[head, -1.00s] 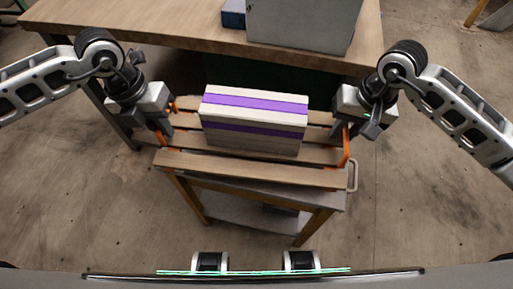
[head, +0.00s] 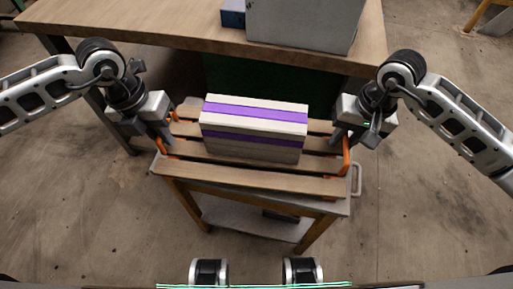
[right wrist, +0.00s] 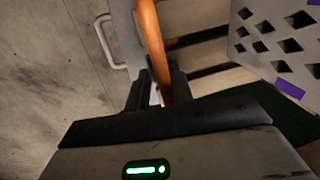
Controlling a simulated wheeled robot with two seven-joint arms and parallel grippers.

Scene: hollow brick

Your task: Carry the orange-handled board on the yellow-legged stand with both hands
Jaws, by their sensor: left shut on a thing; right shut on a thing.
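The slatted wooden board (head: 250,177) has an orange handle at each end and lies level over the yellow-legged stand (head: 190,207). I cannot tell whether it touches the stand's grey top. A striped brick (head: 252,130), pale with purple bands, stands on the slats. My left gripper (head: 167,135) is shut on the left orange handle (head: 161,147), partly hidden by the fingers. My right gripper (head: 341,138) is shut on the right orange handle (head: 346,158). In the right wrist view the orange handle (right wrist: 152,40) runs between the fingers of my right gripper (right wrist: 160,85).
A long wooden table (head: 150,28) stands just behind the board, with a grey box (head: 300,25) and a small blue box (head: 233,13) on it. A metal handle (head: 357,180) sticks out at the stand's right side. Bare concrete floor lies to both sides.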

